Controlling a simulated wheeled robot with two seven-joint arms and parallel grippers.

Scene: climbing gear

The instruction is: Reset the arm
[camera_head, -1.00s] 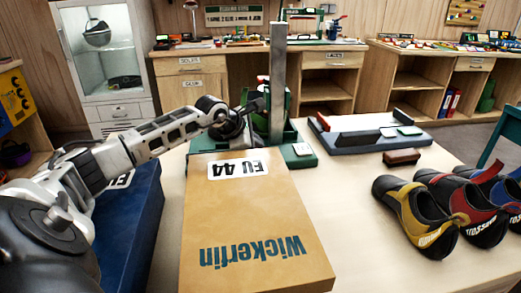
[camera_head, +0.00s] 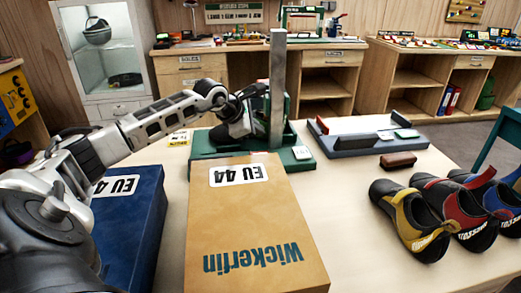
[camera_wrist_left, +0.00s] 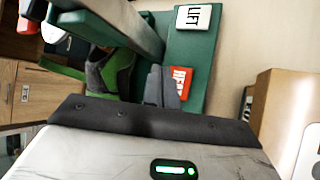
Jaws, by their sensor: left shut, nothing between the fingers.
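My left arm reaches in from the left in the head view, above the blue box and toward the green press (camera_head: 205,146) with its grey upright post (camera_head: 277,85). My left gripper (camera_wrist_left: 158,86) is shut and empty in the wrist view, beside the press. In the head view its fingertips are hard to make out against dark shapes by the post. A grey and green shoe (camera_wrist_left: 112,72) shows at the press in the wrist view, near a white LIFT label (camera_wrist_left: 194,17) and a red label (camera_wrist_left: 181,83). My right gripper is not in view.
A tan Wickerfin box (camera_head: 250,225) lies in front of the press, and a blue EU 44 box (camera_head: 130,225) lies left of it. Several climbing shoes (camera_head: 410,215) stand at right. A grey-blue tray (camera_head: 350,145) and a brown block (camera_head: 398,160) lie behind them.

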